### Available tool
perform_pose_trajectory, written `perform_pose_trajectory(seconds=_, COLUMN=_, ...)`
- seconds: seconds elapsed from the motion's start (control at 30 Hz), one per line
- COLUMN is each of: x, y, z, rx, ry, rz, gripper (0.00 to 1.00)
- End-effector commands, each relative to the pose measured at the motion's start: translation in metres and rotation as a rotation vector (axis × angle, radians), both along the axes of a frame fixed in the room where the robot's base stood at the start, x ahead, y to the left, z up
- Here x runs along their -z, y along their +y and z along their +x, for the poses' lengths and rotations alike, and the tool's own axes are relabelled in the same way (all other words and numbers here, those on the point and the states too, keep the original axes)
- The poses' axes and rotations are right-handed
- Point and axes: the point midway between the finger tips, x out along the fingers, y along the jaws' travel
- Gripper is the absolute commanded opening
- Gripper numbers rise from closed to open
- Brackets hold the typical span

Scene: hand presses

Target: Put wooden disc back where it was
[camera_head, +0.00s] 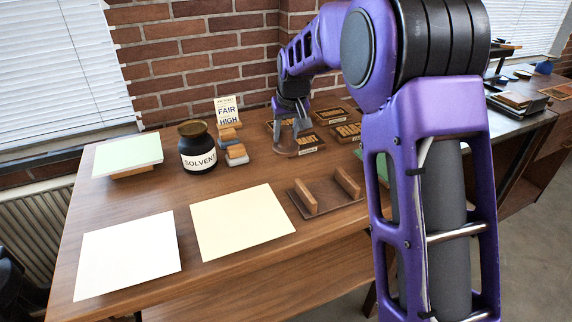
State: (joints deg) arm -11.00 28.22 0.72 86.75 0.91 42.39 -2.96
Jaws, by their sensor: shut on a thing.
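My gripper (289,126) points down over the back middle of the wooden table (178,197). It is shut on the wooden disc (284,148), a small brown round piece at the fingertips. The disc is close to the tabletop, just left of the dark trays. I cannot tell whether it touches the table. The fingers cover part of it.
A solvent jar (197,160), a sign (228,112) and small blocks (235,155) stand left of my gripper. Paper sheets (242,220) and a stand with two wooden uprights (322,204) lie in front. My arm hides the table's right part.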

Motion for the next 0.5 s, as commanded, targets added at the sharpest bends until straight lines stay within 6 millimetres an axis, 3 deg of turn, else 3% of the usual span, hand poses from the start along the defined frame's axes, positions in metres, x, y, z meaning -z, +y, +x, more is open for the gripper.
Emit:
perform_pose_trajectory(seconds=0.03, x=0.01, y=0.0, z=0.0, rx=0.0, ry=0.003, rz=-0.001, gripper=0.0)
perform_pose_trajectory(seconds=0.27, x=0.028, y=0.0, z=0.0, rx=0.0, ry=-0.001, rz=0.0, gripper=0.0)
perform_pose_trajectory(seconds=0.5, x=0.066, y=0.0, z=0.0, rx=0.0, ry=0.001, rz=0.0, gripper=0.0)
